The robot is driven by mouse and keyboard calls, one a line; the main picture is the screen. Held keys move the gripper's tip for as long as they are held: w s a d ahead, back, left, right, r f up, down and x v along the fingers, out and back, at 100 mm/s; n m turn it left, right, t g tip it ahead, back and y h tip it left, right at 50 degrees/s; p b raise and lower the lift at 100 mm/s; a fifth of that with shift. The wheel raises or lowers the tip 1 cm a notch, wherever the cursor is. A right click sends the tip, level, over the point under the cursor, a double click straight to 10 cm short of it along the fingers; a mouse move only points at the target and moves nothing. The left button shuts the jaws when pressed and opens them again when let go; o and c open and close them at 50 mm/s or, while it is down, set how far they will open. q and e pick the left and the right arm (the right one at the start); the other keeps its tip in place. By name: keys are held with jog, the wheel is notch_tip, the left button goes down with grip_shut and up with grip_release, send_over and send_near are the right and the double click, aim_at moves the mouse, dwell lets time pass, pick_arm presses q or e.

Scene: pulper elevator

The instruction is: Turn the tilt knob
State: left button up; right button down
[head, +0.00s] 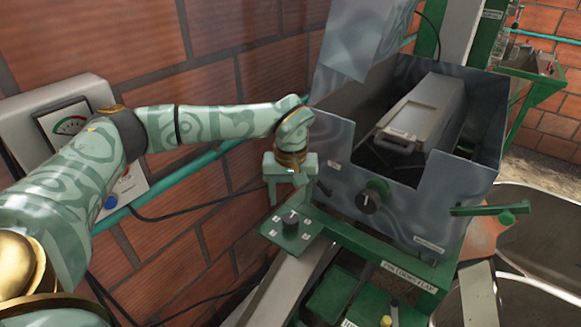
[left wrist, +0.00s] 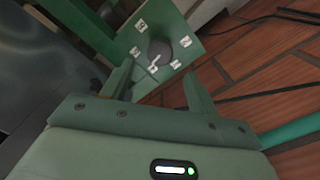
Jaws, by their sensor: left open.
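A dark round knob (head: 291,220) with a white pointer sits on a green plate (head: 275,236) with several small white labels around it. Which knob is the tilt knob cannot be read from the labels. My left gripper (head: 292,195) is open, pointing down just above this knob, its fingers apart and empty. In the left wrist view the knob (left wrist: 160,52) shows beyond the gap between the open fingertips (left wrist: 158,78), apart from both. Another black knob (head: 368,203) with a white mark is on the front of the grey metal hopper. My right gripper is not in view.
The grey hopper (head: 342,181) holding a pale box (head: 430,110) stands right of my left gripper. A green-handled lever (head: 490,210) juts from its right side. A brick wall (head: 225,80) with a teal pipe and a gauge box (head: 70,120) is on the left.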

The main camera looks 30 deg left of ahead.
aim_at(290, 216)
pick_arm(q)
notch_tip(290, 216, up, 10)
jog(key=shift+f, duration=0.1)
